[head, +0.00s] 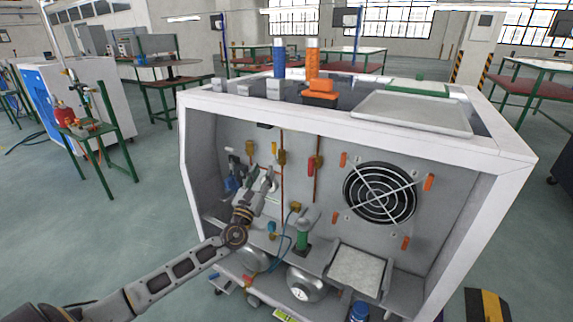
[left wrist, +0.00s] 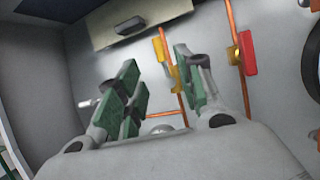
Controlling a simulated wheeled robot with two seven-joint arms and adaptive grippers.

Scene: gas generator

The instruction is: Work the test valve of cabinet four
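An open-fronted white cabinet (head: 350,127) fills the middle of the head view; no number is readable on it. Inside, a yellow valve (head: 281,157) sits on a copper pipe, and a valve with a red handle (head: 311,166) sits to its right. My left gripper (head: 268,178) is inside the cabinet, in front of the back panel. In the left wrist view its green-padded fingers (left wrist: 158,65) are spread with nothing held. The yellow valve (left wrist: 165,56) shows between and beyond the fingertips, and the red handle (left wrist: 248,52) shows to the right. I cannot tell which valve is the test valve.
A round fan (head: 380,194) is on the cabinet's back panel at right. Silver round vessels (head: 306,284), a green-bodied part (head: 303,240) and a blue hose are low inside. Orange and blue bottles (head: 279,57) stand on top. Benches are behind.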

